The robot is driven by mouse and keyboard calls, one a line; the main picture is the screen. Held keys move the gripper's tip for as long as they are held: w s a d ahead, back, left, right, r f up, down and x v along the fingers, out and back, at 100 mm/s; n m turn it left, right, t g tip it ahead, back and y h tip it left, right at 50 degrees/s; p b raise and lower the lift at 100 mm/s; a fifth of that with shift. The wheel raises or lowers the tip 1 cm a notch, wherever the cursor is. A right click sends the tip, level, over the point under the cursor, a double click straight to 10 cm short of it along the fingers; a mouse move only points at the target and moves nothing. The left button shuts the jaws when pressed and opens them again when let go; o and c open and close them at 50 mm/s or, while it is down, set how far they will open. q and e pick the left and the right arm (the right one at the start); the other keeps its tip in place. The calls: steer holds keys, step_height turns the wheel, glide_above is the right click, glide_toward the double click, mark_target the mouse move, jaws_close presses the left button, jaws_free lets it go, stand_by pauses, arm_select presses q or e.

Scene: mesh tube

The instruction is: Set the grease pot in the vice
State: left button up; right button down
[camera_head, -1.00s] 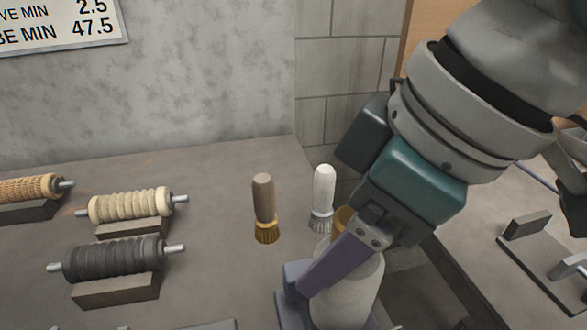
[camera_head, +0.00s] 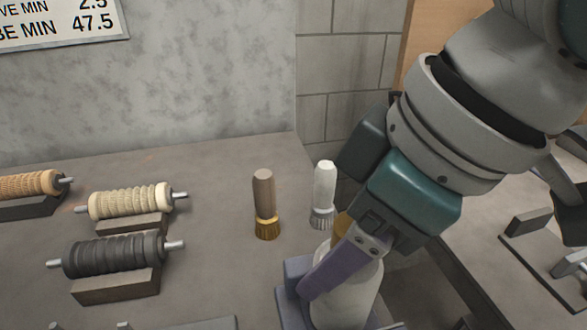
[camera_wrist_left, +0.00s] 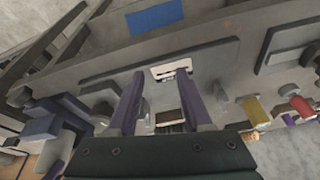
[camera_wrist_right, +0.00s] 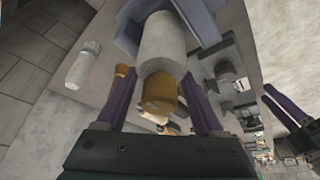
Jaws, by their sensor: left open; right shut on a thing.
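The grease pot (camera_head: 357,299), a whitish cylinder with an ochre top, is at the lower middle of the head view. It also shows in the right wrist view (camera_wrist_right: 165,48), with its ochre top (camera_wrist_right: 159,92) between my fingers. My right gripper (camera_head: 330,275) is shut on the pot from above. The blue-violet vice (camera_head: 289,292) has parts on both sides of the pot's lower end, also seen in the right wrist view (camera_wrist_right: 128,38). I cannot tell whether the pot touches its floor. My left gripper (camera_wrist_left: 158,80) is open and empty in its wrist view.
A brown-handled brush (camera_head: 264,200) and a white-handled brush (camera_head: 323,190) stand behind the pot. Ribbed rollers on blocks, including a black one (camera_head: 115,257), lie at the left. The bench between rollers and brushes is clear. A gap separates the bench from the right-hand surface.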

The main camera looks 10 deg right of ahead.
arm_select(q)
steer(key=shift+d+f, duration=0.1)
steer(key=shift+f, duration=0.1)
arm_select(e)
steer(key=shift+f, duration=0.55)
jaws_free()
